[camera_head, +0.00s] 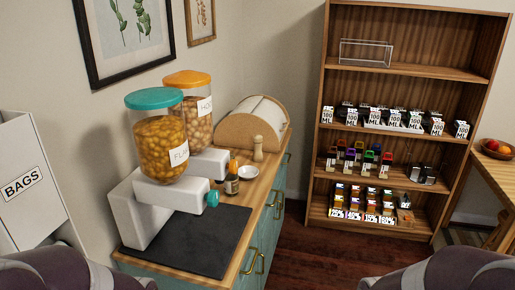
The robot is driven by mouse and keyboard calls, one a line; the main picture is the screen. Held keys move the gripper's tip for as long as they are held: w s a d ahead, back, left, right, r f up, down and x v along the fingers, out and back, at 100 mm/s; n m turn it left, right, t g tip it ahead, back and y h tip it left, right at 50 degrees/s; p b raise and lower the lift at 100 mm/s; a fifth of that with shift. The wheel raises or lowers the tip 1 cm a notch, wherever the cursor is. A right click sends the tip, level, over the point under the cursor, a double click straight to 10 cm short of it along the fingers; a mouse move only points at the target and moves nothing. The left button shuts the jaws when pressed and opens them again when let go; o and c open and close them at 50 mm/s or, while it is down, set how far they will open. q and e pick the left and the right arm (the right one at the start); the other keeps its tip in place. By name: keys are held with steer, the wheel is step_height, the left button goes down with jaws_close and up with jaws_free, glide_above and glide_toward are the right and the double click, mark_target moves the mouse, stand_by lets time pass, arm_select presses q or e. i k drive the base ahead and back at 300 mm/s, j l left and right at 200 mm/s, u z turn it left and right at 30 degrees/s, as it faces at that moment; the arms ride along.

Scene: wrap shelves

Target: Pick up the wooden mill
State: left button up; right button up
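A small pale wooden mill (258,149) stands upright on the wooden counter (262,185). It is in front of the rounded wooden bread box (252,122) and behind a small dark bottle (232,180). Parts of my two arms show at the bottom left and bottom right corners. Neither gripper is in the picture.
Two dispensers (160,147) with teal and orange lids stand on the counter's left, by a dark mat (195,240). A white bowl (249,173) sits near the mill. A stocked shelf unit (400,72) stands right. Bare floor (320,245) lies between counter and shelves.

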mark_target(258, 157)
steer(key=i+l+z, duration=0.3)
steer(key=i, duration=0.5)
steer(key=i+z, duration=0.35)
steer(key=i, duration=0.45)
